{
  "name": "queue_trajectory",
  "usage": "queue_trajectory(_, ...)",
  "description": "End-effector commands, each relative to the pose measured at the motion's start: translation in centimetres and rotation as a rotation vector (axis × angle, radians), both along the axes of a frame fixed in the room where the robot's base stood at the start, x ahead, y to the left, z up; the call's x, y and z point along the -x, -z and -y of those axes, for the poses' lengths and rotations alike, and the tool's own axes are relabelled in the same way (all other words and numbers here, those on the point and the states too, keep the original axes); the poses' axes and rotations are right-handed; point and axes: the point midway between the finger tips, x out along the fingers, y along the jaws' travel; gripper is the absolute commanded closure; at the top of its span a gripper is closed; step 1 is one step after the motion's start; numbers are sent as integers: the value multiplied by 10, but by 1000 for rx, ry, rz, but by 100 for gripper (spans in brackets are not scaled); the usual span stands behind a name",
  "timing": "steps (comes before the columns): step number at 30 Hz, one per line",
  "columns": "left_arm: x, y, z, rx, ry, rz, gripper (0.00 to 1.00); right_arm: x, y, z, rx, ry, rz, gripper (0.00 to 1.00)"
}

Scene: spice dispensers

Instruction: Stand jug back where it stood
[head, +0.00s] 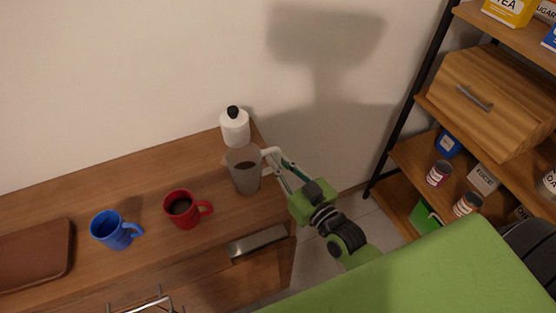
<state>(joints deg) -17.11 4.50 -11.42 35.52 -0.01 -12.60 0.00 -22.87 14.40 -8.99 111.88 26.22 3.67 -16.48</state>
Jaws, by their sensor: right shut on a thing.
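The jug (245,177) is a grey, see-through vessel with dark liquid in it and a pale handle on its right. It is at the right end of the wooden counter (150,183), in front of a white bottle. My right gripper (275,168) is shut on the jug at its handle side. The jug looks upright; I cannot tell whether its base touches the counter. My left gripper is not in view.
A red mug (182,210) with dark liquid and a blue mug (114,231) stand left of the jug. The white bottle (236,131) with a black top stands behind it. A brown tray (38,257) lies far left. A shelf unit (420,150) stands at right.

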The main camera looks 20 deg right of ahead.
Motion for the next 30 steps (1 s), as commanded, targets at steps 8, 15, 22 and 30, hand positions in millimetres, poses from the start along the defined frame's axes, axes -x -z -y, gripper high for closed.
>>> queue_trajectory(8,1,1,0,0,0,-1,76,0,2,0,0,0,0,74)
queue_trajectory(15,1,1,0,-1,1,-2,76,0,1,0,0,0,0,74)
queue_trajectory(22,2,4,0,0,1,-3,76,21,3,4,0,0,-4,74)
queue_trajectory(30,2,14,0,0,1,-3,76,74,4,16,0,-1,-5,74)
